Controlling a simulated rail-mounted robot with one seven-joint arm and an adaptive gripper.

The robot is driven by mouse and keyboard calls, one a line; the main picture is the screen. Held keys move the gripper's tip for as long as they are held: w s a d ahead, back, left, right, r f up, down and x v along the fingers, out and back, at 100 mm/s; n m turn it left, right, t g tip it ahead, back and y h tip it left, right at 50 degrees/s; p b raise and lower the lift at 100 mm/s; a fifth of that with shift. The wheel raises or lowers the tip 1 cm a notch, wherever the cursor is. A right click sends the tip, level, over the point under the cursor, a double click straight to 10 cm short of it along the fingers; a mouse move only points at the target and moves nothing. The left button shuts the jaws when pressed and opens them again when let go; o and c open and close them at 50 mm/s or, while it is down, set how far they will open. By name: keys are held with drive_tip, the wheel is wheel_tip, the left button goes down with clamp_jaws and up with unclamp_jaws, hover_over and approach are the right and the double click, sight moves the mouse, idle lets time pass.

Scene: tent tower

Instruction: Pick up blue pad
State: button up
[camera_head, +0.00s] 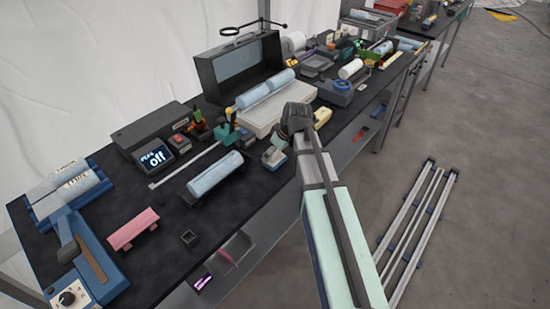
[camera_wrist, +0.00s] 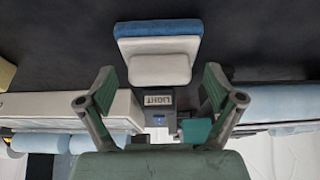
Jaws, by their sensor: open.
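The blue pad (camera_wrist: 158,30) has a blue layer and a white block-like top. In the wrist view it lies at the upper middle, just beyond my fingertips and centred between them. My gripper (camera_wrist: 158,86) is open, with its two green-grey fingers spread apart and nothing between them. In the head view my gripper (camera_head: 297,118) is seen from behind, over the front part of the table. A small whitish and blue item, likely the pad (camera_head: 272,158), lies just left of and below it there.
A small device marked LIGHT (camera_wrist: 158,101) stands beyond the pad. A blue roll on a dark holder (camera_head: 215,175) lies to the left. A white box (camera_head: 283,111) bearing blue rolls stands behind.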

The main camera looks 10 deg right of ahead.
drive_tip(key=c, duration=1.2)
drive_tip(key=shift+c, duration=0.2)
drive_tip(key=shift+r, duration=0.1)
